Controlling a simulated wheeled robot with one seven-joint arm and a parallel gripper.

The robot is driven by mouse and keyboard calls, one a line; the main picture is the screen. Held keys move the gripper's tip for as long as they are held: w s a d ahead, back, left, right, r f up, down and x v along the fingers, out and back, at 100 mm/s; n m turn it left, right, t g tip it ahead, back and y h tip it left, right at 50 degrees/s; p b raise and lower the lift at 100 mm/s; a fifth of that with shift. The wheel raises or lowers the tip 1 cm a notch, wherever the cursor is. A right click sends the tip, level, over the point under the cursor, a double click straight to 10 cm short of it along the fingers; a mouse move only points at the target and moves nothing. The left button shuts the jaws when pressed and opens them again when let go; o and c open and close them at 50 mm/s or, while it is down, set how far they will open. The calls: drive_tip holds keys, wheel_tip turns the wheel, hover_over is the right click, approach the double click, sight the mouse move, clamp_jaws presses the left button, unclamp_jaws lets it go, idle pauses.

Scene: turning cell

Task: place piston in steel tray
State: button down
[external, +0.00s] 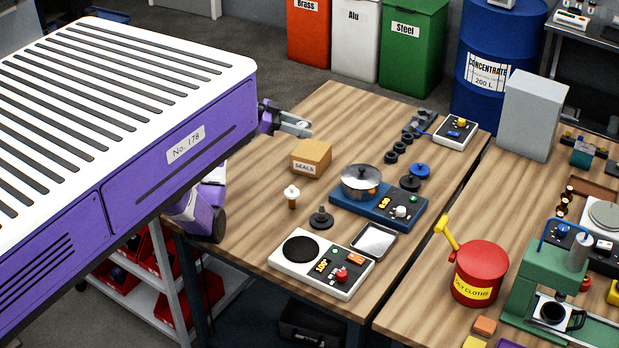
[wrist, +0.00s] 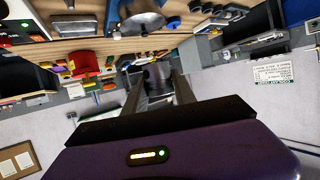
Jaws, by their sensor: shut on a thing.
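My gripper (external: 297,125) is above the far left part of the wooden table, beyond the cardboard seals box. In the wrist view its two fingers (wrist: 158,88) are shut on a grey cylindrical piece, the piston (wrist: 157,74). In the external view the piston cannot be made out clearly at the fingertips. The steel tray (external: 375,240) is a small shiny square tray lying on the table near its right edge, beside the white hotplate unit. It looks empty. My gripper is well behind and to the left of it, not over it.
The seals box (external: 311,157) stands close to my gripper. The blue unit with a steel pot (external: 361,182), the white hotplate unit (external: 305,262), a black knobbed disc (external: 321,218) and a small white-topped bottle (external: 292,195) stand around the tray. The table's far left is bare.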

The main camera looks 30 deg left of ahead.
drive_tip(key=d+m+g+h, duration=0.2)
drive_tip(key=d+m+g, duration=0.1)
drive_tip(key=d, duration=1.1)
drive_tip(key=r+m+g, duration=0.1)
drive_tip(key=m+g, duration=0.3)
drive_tip(key=g, duration=0.1)
hover_over(370, 233)
wheel_tip(370, 233, down, 19)
drive_tip(key=shift+s+f+p, duration=0.1)
drive_tip(key=shift+p, duration=0.25)
drive_tip(key=shift+f, duration=0.2)
drive_tip(key=shift+f+b, duration=0.35)
drive_tip(key=shift+b, duration=0.1)
drive_tip(key=c, duration=1)
unclamp_jaws()
drive_tip(key=shift+r, duration=0.15)
